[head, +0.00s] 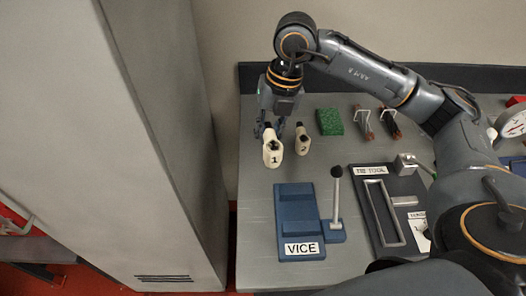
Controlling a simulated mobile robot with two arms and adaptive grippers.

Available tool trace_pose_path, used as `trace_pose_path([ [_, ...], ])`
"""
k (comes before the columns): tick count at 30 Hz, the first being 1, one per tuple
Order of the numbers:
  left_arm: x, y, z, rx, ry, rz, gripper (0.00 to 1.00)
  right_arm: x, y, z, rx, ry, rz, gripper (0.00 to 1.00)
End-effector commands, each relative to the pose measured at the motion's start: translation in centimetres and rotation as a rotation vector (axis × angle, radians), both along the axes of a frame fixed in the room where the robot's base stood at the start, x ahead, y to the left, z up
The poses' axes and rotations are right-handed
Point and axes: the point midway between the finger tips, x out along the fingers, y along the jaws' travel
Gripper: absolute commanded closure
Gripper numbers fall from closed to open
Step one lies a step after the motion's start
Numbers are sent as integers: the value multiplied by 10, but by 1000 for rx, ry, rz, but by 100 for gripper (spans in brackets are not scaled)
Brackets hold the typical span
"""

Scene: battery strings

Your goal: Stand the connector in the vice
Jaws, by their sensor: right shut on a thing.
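The blue vice (296,206), labelled VICE, lies near the front left of the grey bench, with a black-knobbed lever (337,200) at its right side. Two cream connectors are behind it. Connector 1 (273,157) is under my right gripper (268,130), which points down at the bench's left edge and is shut on it; the fingers are partly hidden. Connector 2 (302,147) is just to the right, apart from the gripper. The vice appears empty. My left gripper is not in view.
A green pad (329,122) and two clamp-like tools (364,122) lie at the back. A dark tool board (383,214) is right of the vice. A white dial (514,124) is at far right. A tall grey cabinet (110,130) stands left of the bench.

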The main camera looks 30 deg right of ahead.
Motion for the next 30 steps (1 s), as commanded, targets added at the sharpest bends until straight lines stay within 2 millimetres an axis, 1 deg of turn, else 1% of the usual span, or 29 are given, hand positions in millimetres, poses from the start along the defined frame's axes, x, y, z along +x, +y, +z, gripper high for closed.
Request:
trace_pose_path([
  [3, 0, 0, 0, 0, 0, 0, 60, 2, -2, 2, -1, -1, -79, 100],
  [6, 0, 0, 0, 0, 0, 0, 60, 3, -2, 3, 0, -1, -107, 100],
  [14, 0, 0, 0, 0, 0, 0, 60, 3, -2, 3, 0, 0, -110, 100],
  [17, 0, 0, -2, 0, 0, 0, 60, 8, -4, 0, 0, 0, -112, 100],
  [20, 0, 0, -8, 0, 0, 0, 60, 23, -10, -9, 2, 2, -114, 100],
  [27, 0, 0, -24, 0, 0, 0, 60, 77, -32, -36, 2, -1, -113, 100],
  [29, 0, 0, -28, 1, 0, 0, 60, 90, -38, -42, 1, 1, -113, 100],
  [30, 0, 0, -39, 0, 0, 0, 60, 95, -40, -56, 1, 3, -111, 100],
])
